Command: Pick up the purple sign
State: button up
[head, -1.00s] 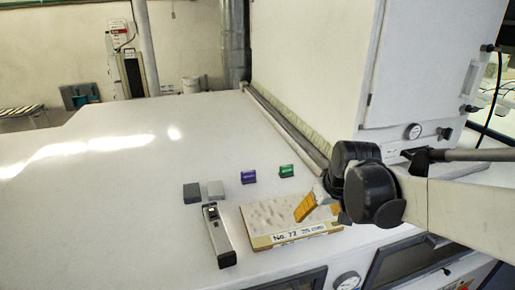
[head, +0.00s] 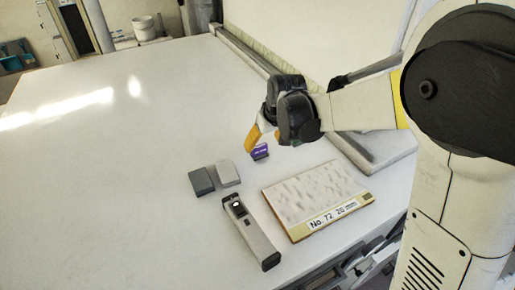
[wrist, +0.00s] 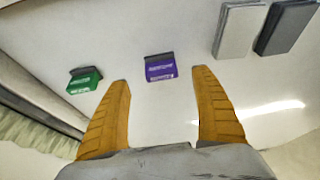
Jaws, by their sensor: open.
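The purple sign (head: 260,151) is a small block with pale lettering and a dark back part, on the white table. It is partly hidden behind my gripper in the head view. In the wrist view the purple sign (wrist: 161,68) lies just beyond and between my fingertips. My gripper (wrist: 160,75) has two orange fingers spread wide with nothing between them. It also shows in the head view (head: 252,140), over the table beside the purple sign. I cannot tell its exact height.
A green sign (wrist: 85,81) lies left of the purple one in the wrist view. Light grey (head: 227,173) and dark grey (head: 201,181) blocks, a grey handheld device (head: 250,233) and a labelled board (head: 318,198) are nearby. The table (head: 110,180) is clear at left.

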aim_at(261, 147)
jog(key=shift+w+a+f, duration=0.2)
jog(key=shift+w+f, duration=0.1)
jog(key=shift+f, duration=0.15)
jog(key=shift+w+a+f, duration=0.2)
jog(key=shift+w+f, duration=0.05)
jog(key=shift+f, duration=0.15)
jog(key=p+x, duration=0.1)
jog(key=x, duration=0.3)
jog(key=shift+d+f, duration=0.1)
jog(key=shift+d, duration=0.05)
jog(key=shift+w+f, duration=0.1)
jog(key=shift+f, duration=0.25)
jog(key=shift+r, duration=0.1)
jog(key=shift+c, duration=0.5)
jog(key=c, duration=1.1)
